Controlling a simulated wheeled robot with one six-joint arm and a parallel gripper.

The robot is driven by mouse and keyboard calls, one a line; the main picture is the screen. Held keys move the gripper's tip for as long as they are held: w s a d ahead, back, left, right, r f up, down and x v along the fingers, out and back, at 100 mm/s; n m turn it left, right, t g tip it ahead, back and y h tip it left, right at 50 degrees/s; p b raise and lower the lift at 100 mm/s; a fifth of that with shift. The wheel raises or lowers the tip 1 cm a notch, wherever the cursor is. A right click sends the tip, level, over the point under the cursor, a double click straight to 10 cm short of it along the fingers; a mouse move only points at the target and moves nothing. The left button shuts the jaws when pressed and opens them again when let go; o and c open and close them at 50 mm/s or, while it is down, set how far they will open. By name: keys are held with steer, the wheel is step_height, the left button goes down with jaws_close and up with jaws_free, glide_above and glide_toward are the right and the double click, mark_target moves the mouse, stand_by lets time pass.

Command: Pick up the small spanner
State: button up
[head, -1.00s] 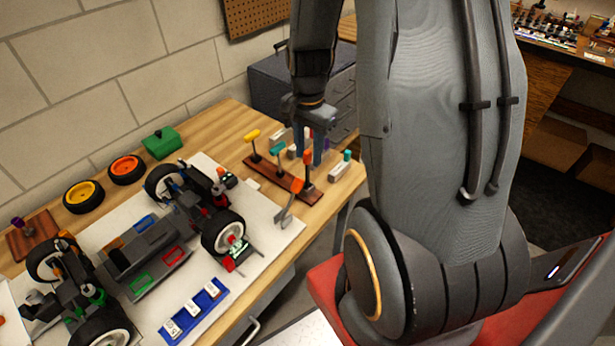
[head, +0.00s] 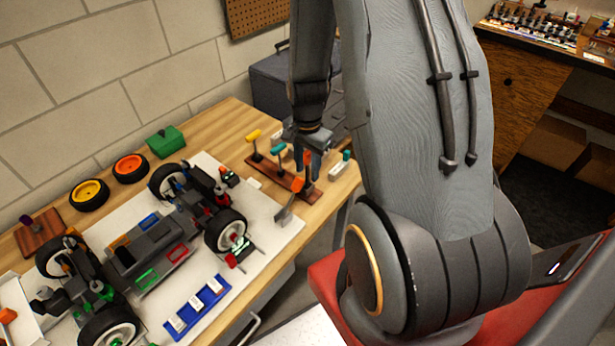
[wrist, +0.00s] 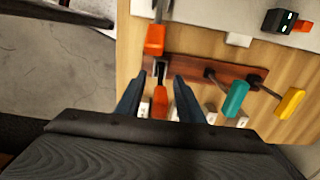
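A grey, flat-ended tool with an orange grip (head: 285,214), seemingly the small spanner, slants off the front edge of the wooden tool rack (head: 262,176). In the wrist view its orange part (wrist: 154,40) lies beyond my fingertips. A second tool with an orange handle (wrist: 160,104) and a grey shaft stands upright in the rack. My gripper (head: 307,170) points down over the rack's near end. In the wrist view my gripper (wrist: 158,82) is open, with its two blue fingers on either side of the second orange handle. I cannot tell whether they touch it.
Teal-handled (wrist: 235,99) and yellow-handled (wrist: 290,102) tools stand in the same rack, beside my fingers. A small holder with a teal-topped item (head: 341,165) is close on the right. The car chassis (head: 135,252) and a blue tray (head: 197,307) lie to the left.

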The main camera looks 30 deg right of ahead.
jaws_close()
steer(key=shift+r, duration=0.15)
